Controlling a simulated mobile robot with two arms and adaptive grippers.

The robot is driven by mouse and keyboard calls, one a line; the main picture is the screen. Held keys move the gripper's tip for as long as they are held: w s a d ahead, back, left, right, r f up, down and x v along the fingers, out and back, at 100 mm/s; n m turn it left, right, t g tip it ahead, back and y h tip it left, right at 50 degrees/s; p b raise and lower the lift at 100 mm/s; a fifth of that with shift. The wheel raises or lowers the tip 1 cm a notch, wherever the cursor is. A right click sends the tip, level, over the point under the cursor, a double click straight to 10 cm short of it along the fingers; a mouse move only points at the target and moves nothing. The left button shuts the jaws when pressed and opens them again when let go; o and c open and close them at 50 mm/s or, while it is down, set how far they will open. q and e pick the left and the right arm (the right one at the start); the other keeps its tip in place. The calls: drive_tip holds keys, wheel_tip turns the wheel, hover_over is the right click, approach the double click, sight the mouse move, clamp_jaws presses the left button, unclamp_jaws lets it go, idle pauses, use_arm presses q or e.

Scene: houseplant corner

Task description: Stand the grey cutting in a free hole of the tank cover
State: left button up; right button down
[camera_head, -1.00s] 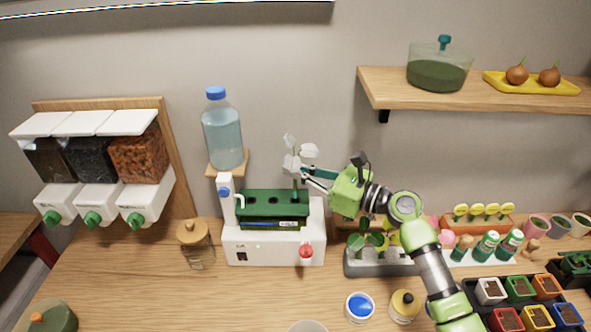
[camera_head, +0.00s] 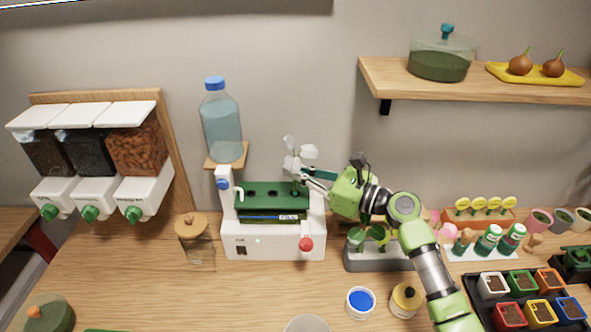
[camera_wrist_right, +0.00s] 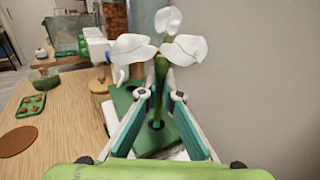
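The grey cutting (camera_head: 308,152), with pale grey-white leaves and a green stem, stands upright at the right end of the green tank cover (camera_head: 262,194). In the right wrist view the cutting (camera_wrist_right: 160,72) has its stem between my right gripper's fingers (camera_wrist_right: 159,97), with gaps on both sides. The stem's lower end meets a dark hole in the cover (camera_wrist_right: 122,98). My right gripper (camera_head: 298,172) is open around the stem, coming from the right. Other dark holes in the cover look empty. My left gripper is not in view.
The white tank base (camera_head: 275,245) has a red knob (camera_head: 306,244). A water bottle (camera_head: 221,125) stands behind it to the left, and a glass jar (camera_head: 196,245) stands left. A grey plant rack (camera_head: 375,258) is under my right arm.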

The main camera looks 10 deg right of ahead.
sight(295, 158)
drive_tip(key=shift+f+b, duration=0.6)
drive_tip(key=shift+f, duration=0.5)
drive_tip(key=c, duration=2.2)
unclamp_jaws()
drive_tip(key=shift+o, duration=0.2)
drive_tip(key=o, duration=0.4)
wheel_tip(295, 158, up, 7)
drive_tip(key=p, duration=0.7)
drive_tip(key=shift+p, duration=0.35)
